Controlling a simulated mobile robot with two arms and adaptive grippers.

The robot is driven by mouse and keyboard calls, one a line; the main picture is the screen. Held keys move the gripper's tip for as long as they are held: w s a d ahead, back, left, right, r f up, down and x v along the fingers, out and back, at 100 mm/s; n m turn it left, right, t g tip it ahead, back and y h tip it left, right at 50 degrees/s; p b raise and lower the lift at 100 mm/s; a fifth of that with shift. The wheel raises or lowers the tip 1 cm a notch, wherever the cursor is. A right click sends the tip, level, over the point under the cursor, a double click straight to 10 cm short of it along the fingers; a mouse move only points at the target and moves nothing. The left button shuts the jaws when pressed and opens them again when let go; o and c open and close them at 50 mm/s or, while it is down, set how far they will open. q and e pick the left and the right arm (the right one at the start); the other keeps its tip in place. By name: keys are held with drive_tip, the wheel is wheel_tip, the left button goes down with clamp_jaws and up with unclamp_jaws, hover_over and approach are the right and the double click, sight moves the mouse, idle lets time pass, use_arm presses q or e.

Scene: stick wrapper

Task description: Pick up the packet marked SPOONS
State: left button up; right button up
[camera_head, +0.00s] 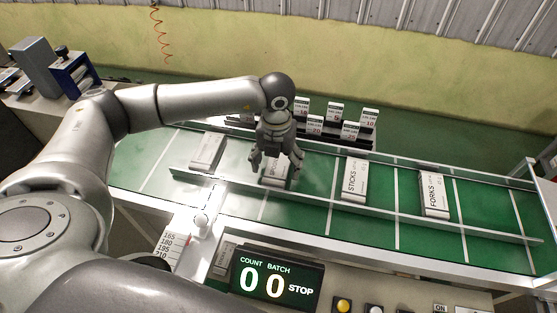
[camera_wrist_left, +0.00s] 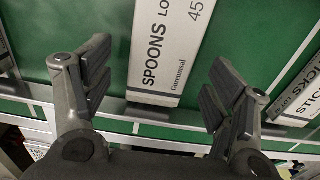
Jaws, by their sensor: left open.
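The packet marked SPOONS (camera_wrist_left: 167,50) is a white box lying flat on the green belt. In the left wrist view it lies between the open fingers of my left gripper (camera_wrist_left: 155,85), with a gap on each side. In the head view my left gripper (camera_head: 277,166) points down over this packet (camera_head: 274,180) and hides much of it. My left gripper is open and holds nothing. I cannot tell its exact height above the packet. My right gripper is not in view.
The STICKS packet (camera_head: 354,180) and FORKS packet (camera_head: 433,192) lie to the right on the green belt. Another packet (camera_head: 207,151) lies to the left. Low rails (camera_head: 300,198) run along the belt. Small numbered boxes (camera_head: 334,112) stand behind. A counter display (camera_head: 277,281) stands in front.

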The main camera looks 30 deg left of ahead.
use_arm(q)
drive_tip(key=shift+f, duration=0.85)
drive_tip(key=c, duration=1.1)
drive_tip(key=shift+r, duration=0.15)
